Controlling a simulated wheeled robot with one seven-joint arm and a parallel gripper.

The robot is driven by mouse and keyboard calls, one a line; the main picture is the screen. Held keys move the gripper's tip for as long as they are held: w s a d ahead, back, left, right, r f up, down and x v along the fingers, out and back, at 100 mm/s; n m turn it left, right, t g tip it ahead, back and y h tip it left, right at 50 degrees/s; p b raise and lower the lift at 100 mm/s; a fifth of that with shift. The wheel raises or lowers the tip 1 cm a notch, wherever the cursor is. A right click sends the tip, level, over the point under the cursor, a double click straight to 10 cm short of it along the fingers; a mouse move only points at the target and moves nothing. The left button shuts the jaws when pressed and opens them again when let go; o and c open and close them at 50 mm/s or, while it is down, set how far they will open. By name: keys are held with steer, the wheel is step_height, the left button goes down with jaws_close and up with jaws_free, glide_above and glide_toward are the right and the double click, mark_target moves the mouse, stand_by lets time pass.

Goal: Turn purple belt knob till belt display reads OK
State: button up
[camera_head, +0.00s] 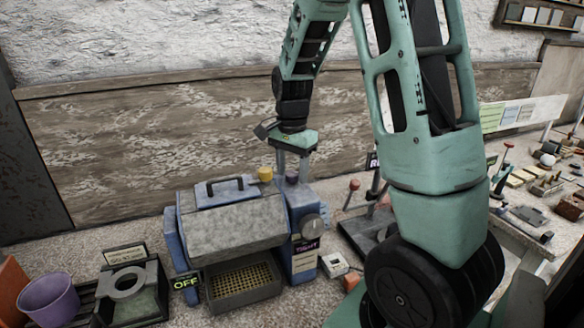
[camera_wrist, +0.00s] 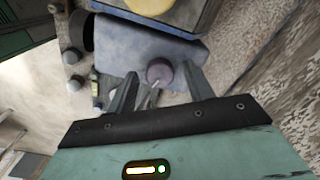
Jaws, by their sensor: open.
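The purple belt knob (camera_head: 292,177) stands on top of the right end housing of a blue machine (camera_head: 238,230). My gripper (camera_head: 292,172) points down over it with its fingers open. In the wrist view the purple knob (camera_wrist: 159,72) has a light pointer mark and shows between the tips of my gripper (camera_wrist: 158,75). The fingers are on either side with gaps; I cannot tell how far down beside the knob they reach. The belt display (camera_head: 306,246) on the front of the housing shows purple letters that seem to read TIGHT.
A yellow knob (camera_head: 265,173) stands close left of the purple one. A green display (camera_head: 186,283) reads OFF. A red-knobbed lever (camera_head: 354,185) stands to the right. A purple pot (camera_head: 48,300) sits at far left.

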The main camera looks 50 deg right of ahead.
steer(key=c, duration=1)
steer(key=shift+o, duration=0.2)
steer(key=n, duration=0.4)
steer(key=shift+n, duration=2.4)
steer(key=o, duration=1)
steer(key=shift+c, duration=0.2)
